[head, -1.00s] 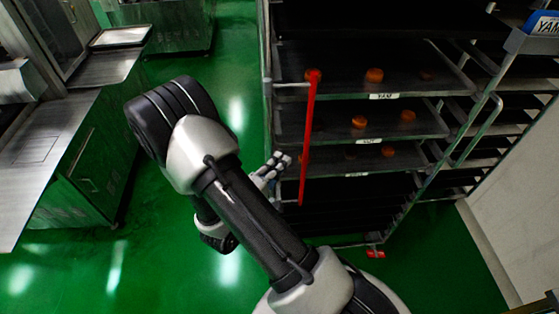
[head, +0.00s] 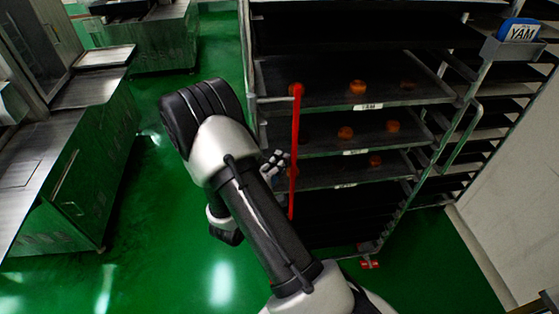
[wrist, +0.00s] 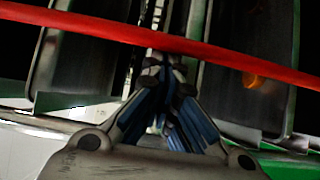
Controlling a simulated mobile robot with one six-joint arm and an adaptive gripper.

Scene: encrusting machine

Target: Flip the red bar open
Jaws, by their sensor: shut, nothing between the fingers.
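The red bar (head: 295,150) hangs upright across the front left of the tray rack (head: 254,110). Its top end meets a short metal arm at the rack's left post. My gripper (head: 276,160) is just left of the bar, around the bar's mid to lower height. In the wrist view the bar (wrist: 215,56) runs across the picture, slightly tilted. My gripper's closed fingertips (wrist: 168,66) are right at the bar's near edge. The fingers are shut and hold nothing. I cannot tell whether they touch the bar.
The rack holds several dark trays with round orange pieces (head: 357,87). Steel machines and a worktable (head: 40,150) stand at the left. Green floor (head: 170,260) is open between. A pale wall (head: 505,220) is at the right.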

